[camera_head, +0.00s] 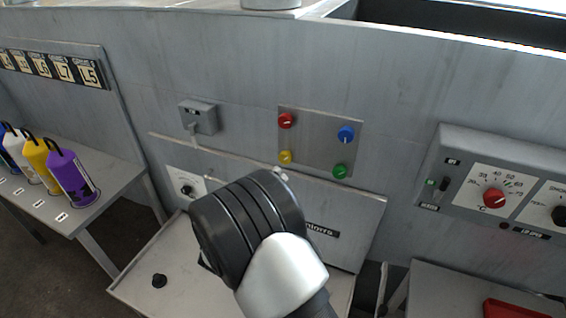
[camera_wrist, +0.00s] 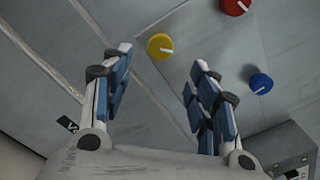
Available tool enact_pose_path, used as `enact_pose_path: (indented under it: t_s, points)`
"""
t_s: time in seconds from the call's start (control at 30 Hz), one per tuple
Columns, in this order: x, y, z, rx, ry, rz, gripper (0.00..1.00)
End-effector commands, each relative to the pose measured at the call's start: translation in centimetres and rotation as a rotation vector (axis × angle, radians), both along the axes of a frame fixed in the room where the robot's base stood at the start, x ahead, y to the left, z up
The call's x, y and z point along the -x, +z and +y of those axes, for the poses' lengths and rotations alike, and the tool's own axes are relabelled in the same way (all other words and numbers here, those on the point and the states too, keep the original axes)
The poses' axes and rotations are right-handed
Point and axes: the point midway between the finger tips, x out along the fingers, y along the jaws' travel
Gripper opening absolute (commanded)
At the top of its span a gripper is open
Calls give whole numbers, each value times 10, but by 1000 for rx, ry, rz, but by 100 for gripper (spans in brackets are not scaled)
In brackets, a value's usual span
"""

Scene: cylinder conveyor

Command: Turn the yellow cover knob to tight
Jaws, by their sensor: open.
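The yellow knob (camera_head: 286,157) is at the lower left of a square metal plate (camera_head: 318,124) on the grey machine wall. It also shows in the wrist view (camera_wrist: 160,46), with a white pointer mark on its face. My gripper (camera_wrist: 160,68) is open in the wrist view, its two blue-padded fingers apart and nothing between them. The yellow knob appears beyond the fingertips, between the two fingers and nearer the left one. In the head view my arm's dark wrist is below the plate, and my fingers are hidden behind it.
On the same plate are a red knob (camera_head: 286,120), a blue knob (camera_head: 346,134) and a green knob (camera_head: 340,171). A grey switch box (camera_head: 198,117) is to the left. A control panel with a red dial (camera_head: 494,198) is to the right. Several coloured bottles stand on a table (camera_head: 110,190) at the far left.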

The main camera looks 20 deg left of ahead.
Motion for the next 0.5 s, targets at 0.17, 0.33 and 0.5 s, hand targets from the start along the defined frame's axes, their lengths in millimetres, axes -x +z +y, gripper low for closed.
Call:
enact_pose_path:
  t_s: [0.17, 0.33, 0.5]
  points:
    - [-40, -1, -7, -3, -4, -2, 54]
    - [-72, -1, -12, -3, -4, -2, 54]
    - [-92, -1, -14, -2, -1, -2, 54]
